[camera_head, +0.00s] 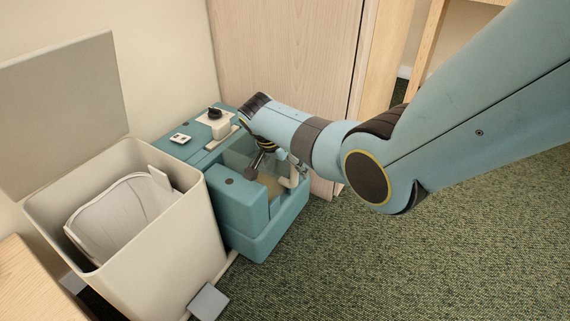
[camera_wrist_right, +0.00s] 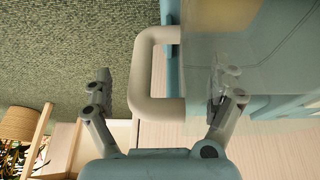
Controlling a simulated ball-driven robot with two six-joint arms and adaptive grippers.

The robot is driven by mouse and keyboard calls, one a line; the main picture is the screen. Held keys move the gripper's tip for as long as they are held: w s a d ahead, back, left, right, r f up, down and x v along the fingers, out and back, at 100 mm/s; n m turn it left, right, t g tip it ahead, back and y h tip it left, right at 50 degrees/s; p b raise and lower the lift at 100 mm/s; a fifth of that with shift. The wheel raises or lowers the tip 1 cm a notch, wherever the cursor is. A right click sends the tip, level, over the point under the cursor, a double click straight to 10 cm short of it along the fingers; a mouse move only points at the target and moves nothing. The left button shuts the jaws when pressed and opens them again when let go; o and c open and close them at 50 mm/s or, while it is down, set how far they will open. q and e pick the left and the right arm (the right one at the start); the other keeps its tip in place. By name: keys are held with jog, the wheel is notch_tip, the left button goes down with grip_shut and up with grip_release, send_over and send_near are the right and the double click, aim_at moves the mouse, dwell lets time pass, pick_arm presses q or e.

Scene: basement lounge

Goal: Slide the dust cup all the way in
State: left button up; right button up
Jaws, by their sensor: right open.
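The dust cup (camera_head: 240,160) is a clear box in the teal floor machine (camera_head: 236,200). Its pale loop handle (camera_head: 294,180) is on the right-hand side, partly hidden by my right arm. In the right wrist view the handle (camera_wrist_right: 145,72) stands out from the see-through cup wall (camera_wrist_right: 250,55). My right gripper (camera_wrist_right: 160,85) is open, with one finger on each side of the handle. The right-hand finger overlaps the clear wall; I cannot tell whether it touches. In the head view the gripper (camera_head: 286,164) is small and partly hidden. My left gripper is not in view.
An open cream bin (camera_head: 150,255) with a pale liner stands close to the machine's left. A wooden cabinet (camera_head: 285,60) stands close behind. Green carpet (camera_head: 400,260) is free to the right and front. A wooden surface (camera_head: 30,290) is at lower left.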

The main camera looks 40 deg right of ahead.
jog(key=shift+r, duration=0.1)
jog(key=v, duration=1.1)
jog(key=shift+a+r, duration=0.2)
jog(key=shift+r, duration=0.15)
